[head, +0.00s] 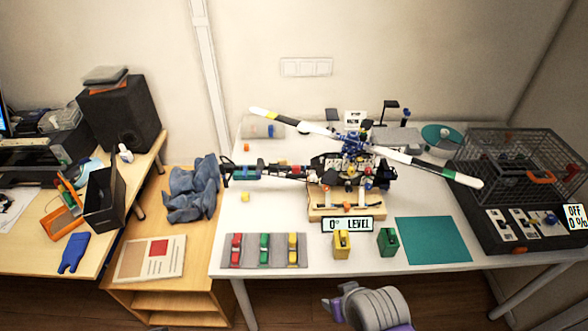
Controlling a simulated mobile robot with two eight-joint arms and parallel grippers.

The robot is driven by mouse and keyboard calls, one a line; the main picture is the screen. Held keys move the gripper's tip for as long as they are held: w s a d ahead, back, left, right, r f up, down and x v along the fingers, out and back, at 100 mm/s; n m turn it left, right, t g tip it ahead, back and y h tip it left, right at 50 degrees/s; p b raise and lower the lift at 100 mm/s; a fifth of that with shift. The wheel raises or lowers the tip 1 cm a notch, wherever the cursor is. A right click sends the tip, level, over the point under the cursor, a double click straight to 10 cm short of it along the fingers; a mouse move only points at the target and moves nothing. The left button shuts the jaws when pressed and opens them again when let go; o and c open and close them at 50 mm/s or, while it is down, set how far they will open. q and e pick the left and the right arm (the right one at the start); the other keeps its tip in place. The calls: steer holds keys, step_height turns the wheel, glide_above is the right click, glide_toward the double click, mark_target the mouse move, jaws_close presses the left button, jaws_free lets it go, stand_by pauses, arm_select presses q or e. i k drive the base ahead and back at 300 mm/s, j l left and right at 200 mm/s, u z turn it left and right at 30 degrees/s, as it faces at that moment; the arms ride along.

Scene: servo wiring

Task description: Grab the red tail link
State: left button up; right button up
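The red link (236,249) lies lengthwise on a grey mat (250,261) at the front left of the white table. A green link (264,248) and a yellow link (292,249) lie beside it to the right, apart from it. The model helicopter (353,150) stands on a wooden block behind, with its tail boom (262,172) reaching left over the table. Neither of my grippers shows. A grey and purple rounded part, probably of my own arm, is at the bottom edge, right of the mat.
A teal mat (433,240) lies farther right, before a wire cage (520,160). A blue cloth (192,190) is on the wooden cabinet at left.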

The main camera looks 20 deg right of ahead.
mark_target(296, 169)
steer(key=l+u, duration=0.15)
steer(key=l, duration=0.8)
steer(key=i+l, duration=0.2)
steer(key=i, duration=0.3)
